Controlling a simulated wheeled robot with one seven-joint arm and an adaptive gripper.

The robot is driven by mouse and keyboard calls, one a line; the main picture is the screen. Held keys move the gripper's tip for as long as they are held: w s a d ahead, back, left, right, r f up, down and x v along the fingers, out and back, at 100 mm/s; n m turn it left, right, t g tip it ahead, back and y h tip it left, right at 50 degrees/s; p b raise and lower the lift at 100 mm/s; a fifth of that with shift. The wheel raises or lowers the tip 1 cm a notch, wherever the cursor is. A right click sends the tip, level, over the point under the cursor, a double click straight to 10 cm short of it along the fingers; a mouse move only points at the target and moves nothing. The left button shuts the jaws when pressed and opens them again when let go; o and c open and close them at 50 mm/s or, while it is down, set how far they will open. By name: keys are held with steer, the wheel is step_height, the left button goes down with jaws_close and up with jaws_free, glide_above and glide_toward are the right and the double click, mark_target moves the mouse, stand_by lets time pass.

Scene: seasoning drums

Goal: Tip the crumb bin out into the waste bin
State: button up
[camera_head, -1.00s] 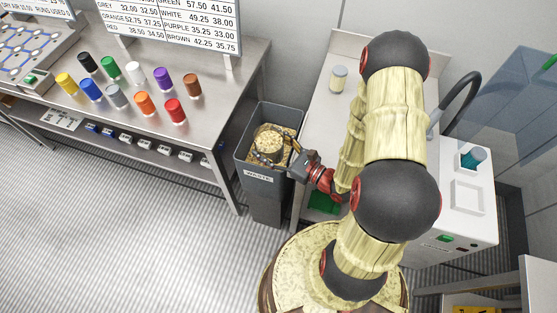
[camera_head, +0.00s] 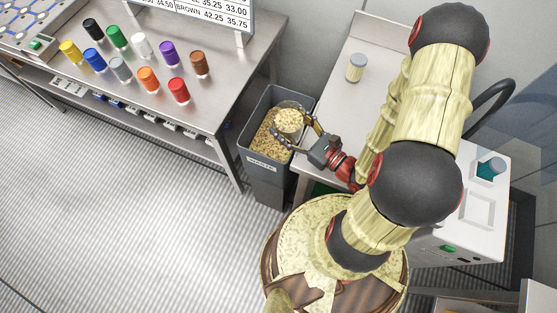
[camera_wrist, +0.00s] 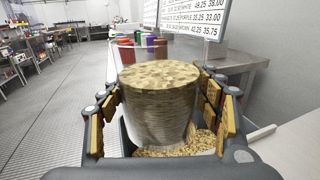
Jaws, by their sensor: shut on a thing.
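The crumb bin (camera_head: 289,121) is a small round see-through tub. In the wrist view the crumb bin (camera_wrist: 158,105) looks upright and full of tan crumbs to its top. My gripper (camera_head: 297,132) is shut on it, with fingers on both sides in the wrist view (camera_wrist: 158,120). The waste bin (camera_head: 268,168) is a tall grey bin with a WASTE label, standing between two benches. The crumb bin is over its open mouth, towards the back right corner. Tan crumbs show inside the waste bin, and also below the tub in the wrist view.
A steel bench (camera_head: 215,85) with several coloured-lidded drums stands left of the waste bin. A white worktop (camera_head: 335,105) adjoins it on the right and holds a small grey-lidded jar (camera_head: 355,67). The floor at the left (camera_head: 100,220) is clear.

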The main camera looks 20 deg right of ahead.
steer(key=shift+a+r+p, duration=0.2)
steer(key=shift+r+p, duration=0.05)
steer(key=shift+p, duration=0.35)
steer(key=shift+w+d, duration=0.15)
steer(key=shift+w, duration=0.05)
steer(key=w+d+r+n+g+y+p, duration=0.3)
steer(key=w+d+n+g+y, duration=0.1)
steer(key=w, duration=0.5)
steer(key=w+d+r+n+g+y+p, duration=0.3)
steer(key=w+d+r+n+g+y, duration=0.1)
steer(key=w, duration=0.5)
steer(key=d+n+g, duration=0.1)
steer(key=d+g, duration=0.1)
steer(key=d, duration=0.1)
steer(key=shift+w+d+g+y+p, duration=0.2)
steer(key=shift+d+g+y+p, duration=0.1)
steer(key=shift+y, duration=0.1)
step_height(320, 180, down, 6)
steer(key=s+a+n+h+b, duration=0.1)
steer(key=a+n+h+b, duration=0.1)
steer(key=b, duration=0.3)
steer(key=shift+s+f+n+h, duration=0.2)
steer(key=shift+n+h, duration=0.2)
steer(key=shift+n, duration=0.3)
